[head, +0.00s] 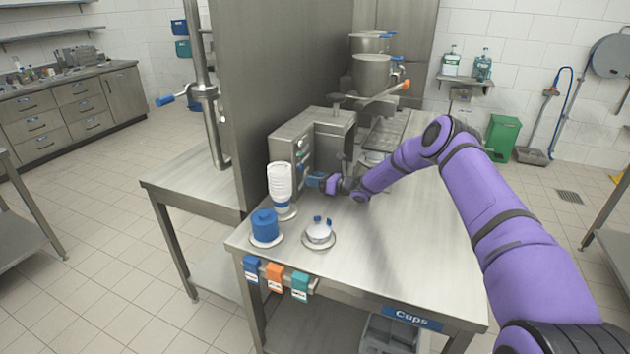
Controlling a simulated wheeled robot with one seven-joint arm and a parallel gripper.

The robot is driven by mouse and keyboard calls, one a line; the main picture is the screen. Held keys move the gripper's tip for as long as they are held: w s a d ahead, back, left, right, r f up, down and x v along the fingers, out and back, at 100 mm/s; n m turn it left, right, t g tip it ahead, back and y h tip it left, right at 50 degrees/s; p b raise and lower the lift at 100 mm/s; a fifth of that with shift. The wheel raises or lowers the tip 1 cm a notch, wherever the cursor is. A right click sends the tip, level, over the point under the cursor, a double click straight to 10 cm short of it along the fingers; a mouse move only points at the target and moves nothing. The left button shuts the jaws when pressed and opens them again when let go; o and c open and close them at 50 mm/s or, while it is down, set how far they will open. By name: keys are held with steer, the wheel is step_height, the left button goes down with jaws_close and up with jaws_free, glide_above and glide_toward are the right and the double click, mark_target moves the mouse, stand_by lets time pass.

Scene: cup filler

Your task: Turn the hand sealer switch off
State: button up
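A steel machine box (292,147) stands on the steel table against the tall partition. Its front face carries a small control panel (300,150) with a few coloured controls, too small to tell which is a switch or how it is set. I cannot tell for sure which part is the hand sealer. My gripper (316,180), with blue fingertips, is low in front of the box, to the right of a white bottle (279,182). The fingers are too small to show whether they are open or shut, or whether they touch the machine.
A blue container (265,225) and a small silver lidded item with blue parts (319,232) stand on round bases near the front left. Blue, orange and teal holders (274,278) hang on the edge. The tabletop (400,245) front right is clear. A pot (371,73) is above.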

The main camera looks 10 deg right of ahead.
steer(key=shift+c, duration=0.8)
steer(key=shift+n, duration=1.5)
steer(key=o, duration=0.9)
steer(key=shift+o, duration=0.2)
steer(key=shift+s, duration=0.1)
steer(key=v, duration=1)
steer(key=shift+s+d, duration=0.2)
steer(key=shift+d, duration=0.1)
